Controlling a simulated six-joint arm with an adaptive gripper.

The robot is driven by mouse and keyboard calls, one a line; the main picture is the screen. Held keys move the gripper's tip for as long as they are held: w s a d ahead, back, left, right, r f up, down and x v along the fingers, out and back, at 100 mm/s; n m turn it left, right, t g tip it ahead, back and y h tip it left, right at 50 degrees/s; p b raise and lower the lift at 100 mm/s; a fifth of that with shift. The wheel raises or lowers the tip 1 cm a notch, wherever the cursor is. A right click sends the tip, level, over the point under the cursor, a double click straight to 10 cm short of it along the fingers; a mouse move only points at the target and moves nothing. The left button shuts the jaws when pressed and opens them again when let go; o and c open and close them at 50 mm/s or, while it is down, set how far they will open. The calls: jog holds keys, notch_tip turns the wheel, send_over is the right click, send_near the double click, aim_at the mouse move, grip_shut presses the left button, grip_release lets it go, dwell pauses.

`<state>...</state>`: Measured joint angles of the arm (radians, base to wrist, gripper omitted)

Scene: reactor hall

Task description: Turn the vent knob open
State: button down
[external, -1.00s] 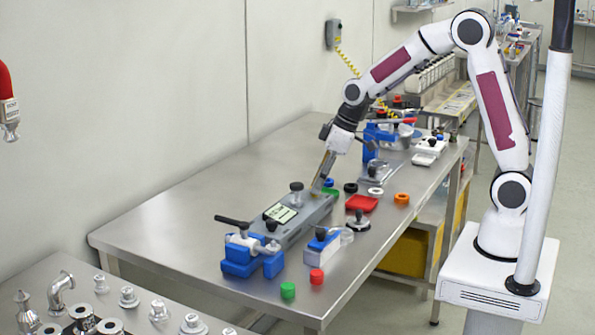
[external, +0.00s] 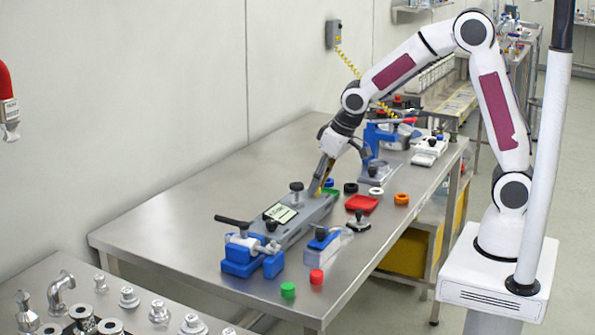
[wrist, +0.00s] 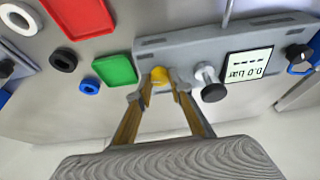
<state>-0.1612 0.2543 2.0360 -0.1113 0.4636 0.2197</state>
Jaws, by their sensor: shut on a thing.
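The grey device (external: 298,226) lies on the steel table, with a screen (external: 280,212) on top that reads 0.0 bar in the wrist view (wrist: 247,64). A small yellow knob (wrist: 159,75), which looks like the vent knob, sits at the device's end. My gripper (wrist: 160,80) is shut on the yellow knob, one finger on each side. In the external view my gripper (external: 318,190) reaches down to the device's far end and mostly hides the knob. Any mark of the knob's setting is not visible.
A black-topped knob (wrist: 213,88) stands on the device close beside my fingers. A green tray (wrist: 115,70), a red tray (external: 361,203) and several coloured rings lie near. A blue clamp (external: 240,258) holds the near end. The table's left side is clear.

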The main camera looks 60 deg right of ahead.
jog(key=shift+a+m+g+h, duration=0.15)
jog(key=shift+m+h, duration=0.35)
jog(key=shift+m, duration=0.85)
jog(key=shift+a+m+g+h, duration=0.15)
jog(key=shift+m+h, duration=0.35)
jog(key=shift+m, duration=1.35)
jog(key=c, duration=1.8)
grip_release()
jog(key=shift+v, duration=5.95)
jog(key=shift+w+a, duration=0.1)
jog(key=shift+a, duration=0.05)
jog(key=shift+n, duration=0.3)
